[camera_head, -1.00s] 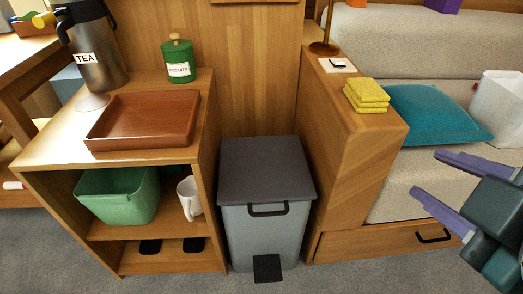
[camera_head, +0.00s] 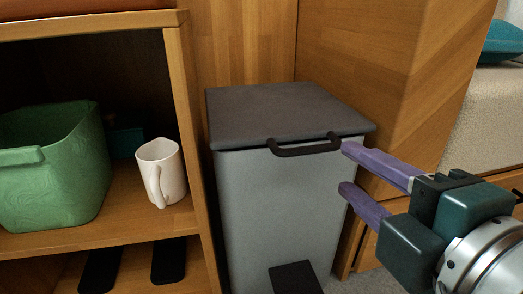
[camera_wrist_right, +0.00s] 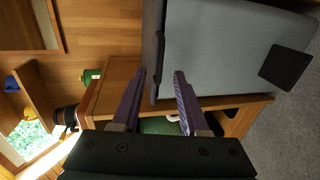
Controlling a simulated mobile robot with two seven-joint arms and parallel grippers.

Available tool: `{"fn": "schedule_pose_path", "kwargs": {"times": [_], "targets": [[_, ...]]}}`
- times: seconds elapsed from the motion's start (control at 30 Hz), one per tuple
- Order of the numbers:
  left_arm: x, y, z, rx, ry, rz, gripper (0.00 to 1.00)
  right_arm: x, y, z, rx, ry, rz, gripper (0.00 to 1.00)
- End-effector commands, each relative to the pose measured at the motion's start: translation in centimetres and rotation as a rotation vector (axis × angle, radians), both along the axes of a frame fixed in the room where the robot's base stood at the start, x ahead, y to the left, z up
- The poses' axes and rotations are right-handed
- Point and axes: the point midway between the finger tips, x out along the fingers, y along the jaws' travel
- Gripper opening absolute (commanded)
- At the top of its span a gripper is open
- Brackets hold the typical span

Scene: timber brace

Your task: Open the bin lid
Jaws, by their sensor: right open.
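The bin (camera_head: 270,215) is grey with a dark flat lid (camera_head: 285,112), which is shut. A black handle (camera_head: 305,148) sticks out at the lid's front edge, and a black pedal (camera_head: 296,278) is at the bin's foot. My right gripper (camera_head: 345,168) is open and empty, its two purple fingers pointing left, by the bin's front right, close to the handle's right end. My left gripper is not in view.
A wooden shelf (camera_head: 185,120) left of the bin holds a green tub (camera_head: 55,165) and a white mug (camera_head: 161,172). A wooden cabinet (camera_head: 385,70) stands close on the bin's right, with a wood panel (camera_head: 245,45) behind.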

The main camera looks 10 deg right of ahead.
Motion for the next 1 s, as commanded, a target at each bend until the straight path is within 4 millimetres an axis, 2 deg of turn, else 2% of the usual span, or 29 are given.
{"fn": "schedule_pose_path", "kwargs": {"times": [0.17, 0.63, 0.8, 1.0], "targets": [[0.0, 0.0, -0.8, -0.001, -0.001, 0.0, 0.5, 1.3, 0.1, -0.4, -0.003, -0.006, 0.003, 0.44], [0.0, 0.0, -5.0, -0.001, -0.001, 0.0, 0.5, 8.4, 0.3, -2.2, -0.003, -0.004, 0.001, 0.44], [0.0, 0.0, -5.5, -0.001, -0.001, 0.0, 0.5, 9.5, 0.4, -2.2, -0.002, -0.002, 0.001, 0.44], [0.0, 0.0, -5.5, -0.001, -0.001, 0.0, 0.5, 9.7, 0.4, -2.1, -0.002, 0.0, 0.002, 0.44]]}}
